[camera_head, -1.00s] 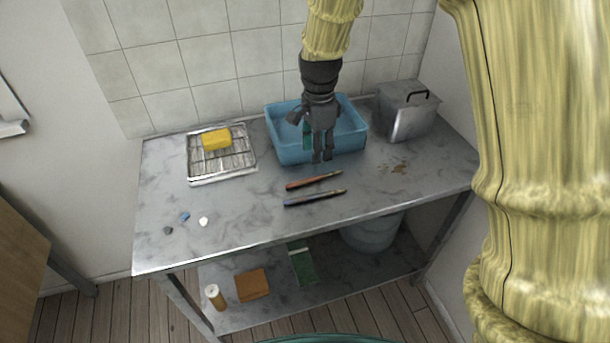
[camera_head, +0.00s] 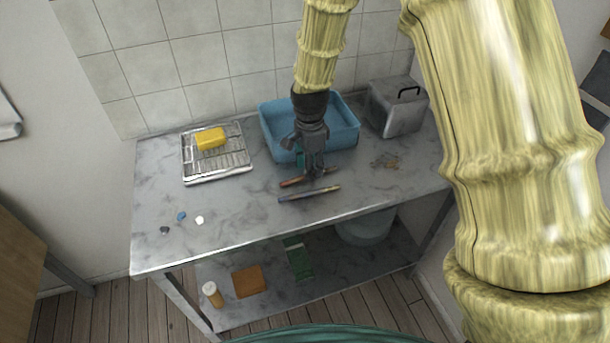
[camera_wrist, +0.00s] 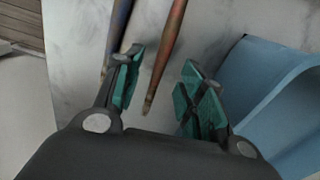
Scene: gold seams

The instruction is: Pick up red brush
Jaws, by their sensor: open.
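The red brush (camera_head: 291,183) lies on the grey marbled table in front of the blue basin. My gripper (camera_head: 315,175) is over it and hides its middle in the head view. In the wrist view the red brush (camera_wrist: 168,52) points down between my open gripper's green-padded fingers (camera_wrist: 158,92), with its tip nearer the left finger. I cannot tell how far above the table the fingertips are. A second, dark blue brush (camera_head: 310,194) lies beside it, nearer the table's front edge. In the wrist view the blue brush (camera_wrist: 116,40) passes just beyond the left fingertip.
The blue basin (camera_head: 268,128) stands right behind my gripper. A metal box (camera_head: 398,112) is at the back right. A wire rack (camera_head: 228,172) with a yellow sponge (camera_head: 210,139) is at the left. Small pebbles (camera_head: 182,216) lie front left. The table's front middle is clear.

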